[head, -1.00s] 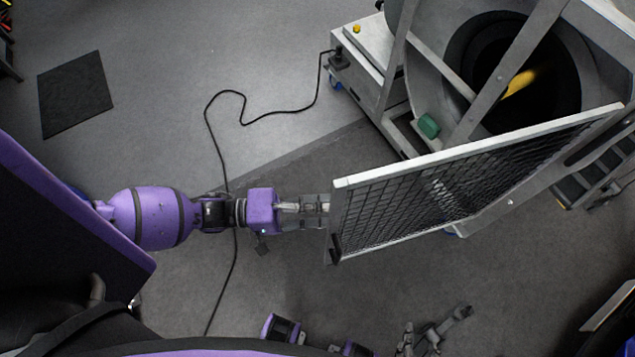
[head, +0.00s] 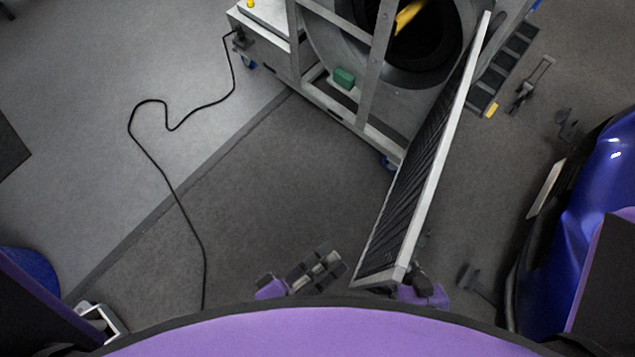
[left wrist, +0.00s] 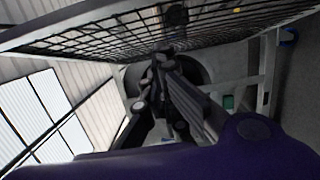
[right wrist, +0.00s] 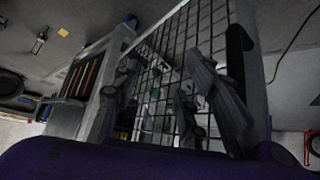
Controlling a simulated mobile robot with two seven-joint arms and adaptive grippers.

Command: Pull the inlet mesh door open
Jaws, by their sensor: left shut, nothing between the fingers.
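The inlet mesh door (head: 432,165), a pale frame with dark mesh, stands swung out from the machine, its free end close to my body. The mesh also shows in the left wrist view (left wrist: 120,35) and the right wrist view (right wrist: 165,85). A black handle (right wrist: 240,55) is on its frame in the right wrist view. My left gripper (head: 328,265) is shut and empty, left of the door on the inlet side, apart from it. My right gripper (right wrist: 165,95) has its fingers apart in front of the mesh; in the head view the door's end mostly hides it.
The machine (head: 345,105) with its round dark inlet (head: 415,35) stands at the top, a green block (head: 344,78) on its frame. A black cable (head: 165,170) lies on the floor at left. A blue glossy object (head: 605,190) is at right.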

